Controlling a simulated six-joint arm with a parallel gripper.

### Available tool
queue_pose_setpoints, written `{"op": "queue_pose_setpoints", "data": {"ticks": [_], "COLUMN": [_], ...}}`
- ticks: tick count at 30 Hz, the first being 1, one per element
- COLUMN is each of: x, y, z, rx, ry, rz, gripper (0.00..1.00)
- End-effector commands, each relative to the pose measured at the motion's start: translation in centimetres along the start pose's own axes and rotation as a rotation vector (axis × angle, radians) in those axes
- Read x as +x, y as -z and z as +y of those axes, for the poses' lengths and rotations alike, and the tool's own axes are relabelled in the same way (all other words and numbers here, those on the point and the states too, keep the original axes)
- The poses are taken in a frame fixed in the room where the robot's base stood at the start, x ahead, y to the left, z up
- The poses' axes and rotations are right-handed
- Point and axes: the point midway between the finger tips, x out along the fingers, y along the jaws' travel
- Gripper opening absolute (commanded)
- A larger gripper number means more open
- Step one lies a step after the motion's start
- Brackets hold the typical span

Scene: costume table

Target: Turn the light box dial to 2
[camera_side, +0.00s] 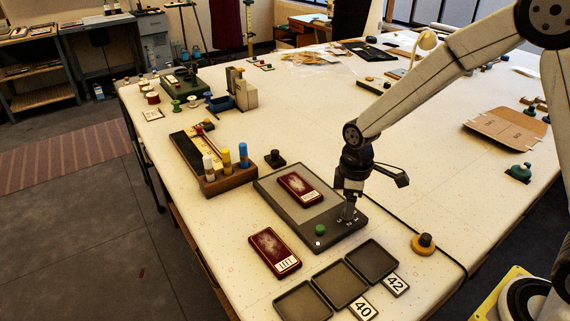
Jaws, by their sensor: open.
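The light box (275,199) is a dark grey flat slab with a paler panel, lying on the table in the middle foreground. A dark red tin (299,187) lies on its panel. On its front strip are a round green knob (320,230) and a small white mark (318,243). My gripper (349,208) points down over the right end of that strip, right of the green knob. It is open. It covers that part of the strip, where small pale marks show around the fingertips.
Another dark red tin (274,252) labelled "LOT" lies in front. Several dark trays (341,284) with cards 40 and 42 stand near the front edge. A wooden rack (214,178) with coloured bottles stands left. An orange-based knob (423,244) is at right. A black cable crosses the table.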

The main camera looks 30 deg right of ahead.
Motion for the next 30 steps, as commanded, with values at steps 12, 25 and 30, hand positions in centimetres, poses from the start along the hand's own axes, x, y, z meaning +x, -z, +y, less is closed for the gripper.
{"op": "queue_pose_setpoints", "data": {"ticks": [12,25,30], "x": [2.1,2.0,2.0], "y": [0.0,0.0,0.0], "z": [0.0,0.0,0.0], "rx": [0.000,0.000,0.002], "ry": [0.000,0.000,0.000], "rz": [0.001,0.001,0.001], "gripper": [0.71,0.00,0.00]}}
